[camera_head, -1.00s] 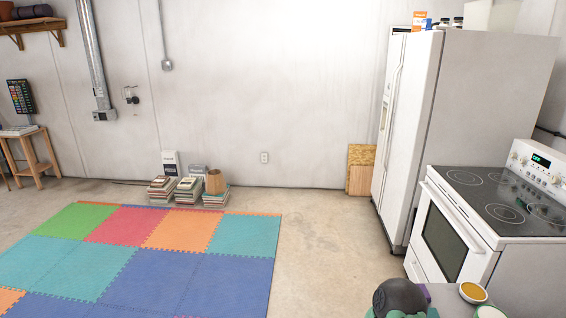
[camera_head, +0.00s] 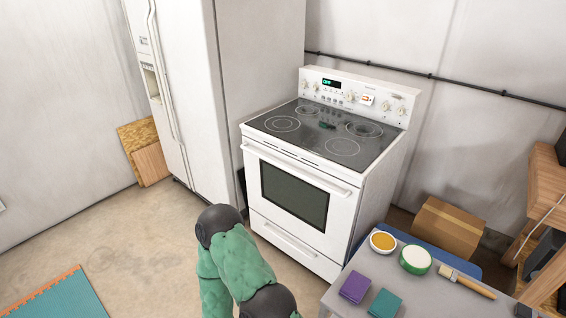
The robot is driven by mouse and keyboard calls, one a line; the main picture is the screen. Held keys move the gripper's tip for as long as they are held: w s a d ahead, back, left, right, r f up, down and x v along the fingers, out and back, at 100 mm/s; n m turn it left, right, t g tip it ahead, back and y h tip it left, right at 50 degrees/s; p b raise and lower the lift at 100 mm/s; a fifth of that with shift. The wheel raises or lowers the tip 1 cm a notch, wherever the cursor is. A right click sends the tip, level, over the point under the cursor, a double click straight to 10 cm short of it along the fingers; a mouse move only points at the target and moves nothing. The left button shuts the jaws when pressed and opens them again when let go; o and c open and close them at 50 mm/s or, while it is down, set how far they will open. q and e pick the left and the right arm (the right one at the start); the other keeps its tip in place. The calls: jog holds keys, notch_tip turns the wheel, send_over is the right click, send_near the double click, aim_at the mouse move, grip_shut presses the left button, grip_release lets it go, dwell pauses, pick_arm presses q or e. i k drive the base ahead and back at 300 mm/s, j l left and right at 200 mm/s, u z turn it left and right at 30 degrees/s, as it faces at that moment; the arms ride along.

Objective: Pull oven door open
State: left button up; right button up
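The white oven (camera_head: 347,215) stands right of the fridge, with a black glass cooktop above it. Its door (camera_head: 295,190) is shut and has a dark window. A long white handle (camera_head: 295,168) runs across the top of the door. A drawer (camera_head: 290,240) lies below the door and is also shut. Neither of my grippers shows in the head view, so nothing is seen touching the handle.
A white fridge (camera_head: 258,95) stands left of the oven. A grey table (camera_head: 345,275) at the front right holds bowls, two sponges and a brush. A cardboard box (camera_head: 447,227) and wooden shelving (camera_head: 545,200) are further right.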

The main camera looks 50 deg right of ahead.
aim_at(289, 192)
jog(key=i+z, duration=0.25)
jog(key=i, duration=0.3)
jog(key=i+z, duration=0.25)
jog(key=i, duration=0.25)
jog(key=i+j+z, duration=0.2)
jog(key=i, duration=0.3)
